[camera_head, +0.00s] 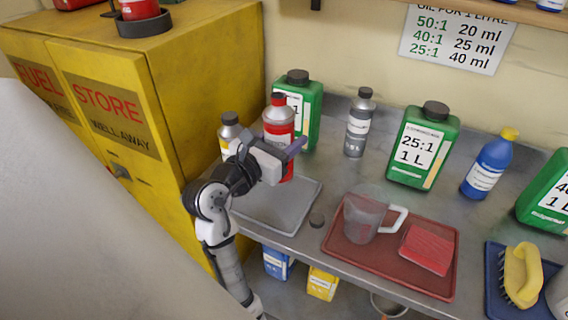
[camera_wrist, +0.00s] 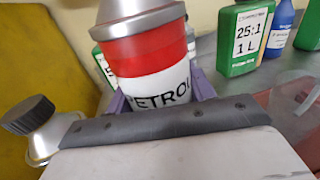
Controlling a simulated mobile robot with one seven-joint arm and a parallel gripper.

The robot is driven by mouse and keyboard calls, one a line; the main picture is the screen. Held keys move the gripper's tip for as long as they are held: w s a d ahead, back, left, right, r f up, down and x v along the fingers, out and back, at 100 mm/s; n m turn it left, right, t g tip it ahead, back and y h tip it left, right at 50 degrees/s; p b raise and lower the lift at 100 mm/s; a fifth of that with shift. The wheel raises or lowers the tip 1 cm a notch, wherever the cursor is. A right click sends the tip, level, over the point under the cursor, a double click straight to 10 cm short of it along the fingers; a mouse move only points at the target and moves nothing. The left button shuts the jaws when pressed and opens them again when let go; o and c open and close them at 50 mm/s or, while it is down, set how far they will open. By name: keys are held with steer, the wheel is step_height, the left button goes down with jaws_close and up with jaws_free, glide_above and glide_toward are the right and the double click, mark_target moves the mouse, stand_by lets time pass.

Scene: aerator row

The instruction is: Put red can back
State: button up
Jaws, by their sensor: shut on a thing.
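The red can (camera_head: 279,122) is a bottle with a silver shoulder, a red band and a white label. In the wrist view the can (camera_wrist: 150,58) fills the upper middle, and its label reads PETROL. My gripper (camera_head: 290,152) is shut around its body, with a purple finger on each side. The can looks about upright at the back of the grey tray (camera_head: 268,217). My gripper hides part of its lower body, so I cannot tell whether its base touches anything.
A silver bottle (camera_head: 229,132) stands close left of the can, and a green jug (camera_head: 312,100) close behind. A red tray (camera_head: 440,278) with a clear jug (camera_head: 364,216) lies to the right. The yellow cabinet (camera_head: 200,60) bounds the left.

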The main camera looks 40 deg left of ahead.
step_height(320, 180, down, 7)
steer(key=shift+f, duration=0.15)
stand_by(0.4)
steer(key=o, duration=1)
steer(key=shift+f, duration=0.1)
steer(key=shift+o, duration=0.2)
